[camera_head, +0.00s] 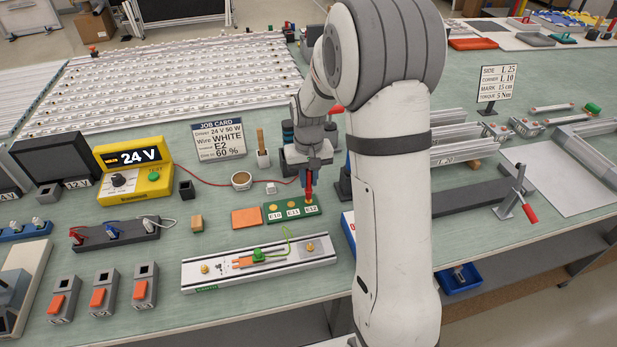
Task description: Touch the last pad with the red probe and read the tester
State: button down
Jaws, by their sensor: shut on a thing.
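My gripper (308,178) points down over the green pad board (268,216) and is shut on the red probe (308,189). The board has three round gold pads, labelled C10, C11 and C12 from left to right. The probe tip is at the C12 pad on the right end; I cannot tell whether it touches. The yellow tester (128,184) stands at left, with a dial and a small green area on its front. Its dark display reads 24 V. A red lead (215,183) runs from it toward the probe.
A job card (218,140) reading 24 V 50 W, WHITE, E2 and 60 % stands behind.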

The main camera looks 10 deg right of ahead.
jog(key=shift+s+f, duration=0.1)
jog(key=shift+r+p, duration=2)
jog(key=shift+r, duration=1.1)
jog(key=shift+f, duration=0.1)
